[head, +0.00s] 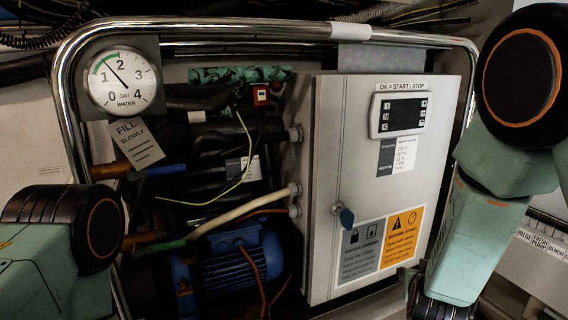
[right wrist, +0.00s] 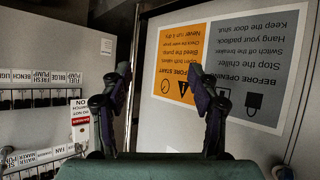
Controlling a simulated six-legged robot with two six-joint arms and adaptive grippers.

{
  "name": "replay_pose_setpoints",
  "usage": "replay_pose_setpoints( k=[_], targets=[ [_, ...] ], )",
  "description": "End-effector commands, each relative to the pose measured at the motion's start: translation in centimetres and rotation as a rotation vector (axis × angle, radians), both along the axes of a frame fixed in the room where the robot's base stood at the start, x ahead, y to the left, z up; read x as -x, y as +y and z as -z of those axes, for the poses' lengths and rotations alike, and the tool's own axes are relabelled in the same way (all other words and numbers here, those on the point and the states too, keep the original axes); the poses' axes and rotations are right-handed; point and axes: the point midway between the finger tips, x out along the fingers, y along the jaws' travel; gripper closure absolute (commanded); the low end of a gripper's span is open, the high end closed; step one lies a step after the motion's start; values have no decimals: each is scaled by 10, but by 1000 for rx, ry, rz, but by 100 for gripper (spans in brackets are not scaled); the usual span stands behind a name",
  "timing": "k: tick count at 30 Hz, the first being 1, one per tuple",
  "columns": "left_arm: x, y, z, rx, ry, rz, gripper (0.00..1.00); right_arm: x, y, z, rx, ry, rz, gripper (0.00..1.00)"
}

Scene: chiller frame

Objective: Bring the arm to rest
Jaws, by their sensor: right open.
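My right gripper (right wrist: 157,72) is open and empty in the right wrist view, its two dark fingers spread apart. Behind the fingers is the chiller cabinet's front with an orange and grey warning label (right wrist: 222,65), which appears upside down there. In the head view my right arm hangs down at the right, in front of the cabinet's right edge; its dark lower end (head: 440,300) is at the bottom and the fingertips are hard to make out. My left arm's links show at the left edge; the left gripper is out of view.
A water gauge (head: 122,80), a hanging tag (head: 137,143), hoses and a blue motor (head: 228,262) are left. A breaker panel (right wrist: 40,97) stands beside the gripper.

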Motion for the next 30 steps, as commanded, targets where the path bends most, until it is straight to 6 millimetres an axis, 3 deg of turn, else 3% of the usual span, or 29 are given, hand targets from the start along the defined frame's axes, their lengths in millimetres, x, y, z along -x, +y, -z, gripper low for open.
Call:
replay_pose_setpoints(
  k=[3, 5, 9, 13, 18, 21, 23, 30],
  targets=[
    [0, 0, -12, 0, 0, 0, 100, 56, 16, 55, -60, 195, -83, 39],
    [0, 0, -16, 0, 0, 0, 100, 86, 24, 79, -90, 289, -119, 39],
    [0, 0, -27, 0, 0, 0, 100, 166, 41, 122, -161, 508, -192, 39],
    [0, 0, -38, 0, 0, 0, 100, 246, 54, 146, -222, 708, -252, 39],
    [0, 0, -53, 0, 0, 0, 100, 335, 63, 156, -281, 907, -284, 39],
    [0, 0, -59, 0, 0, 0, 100, 363, 62, 160, -298, 969, -267, 39],
    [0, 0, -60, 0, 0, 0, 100, 372, 62, 162, -303, 988, -262, 39],
    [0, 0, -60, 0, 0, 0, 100, 378, 61, 164, -303, 1001, -260, 39]
  ],
)
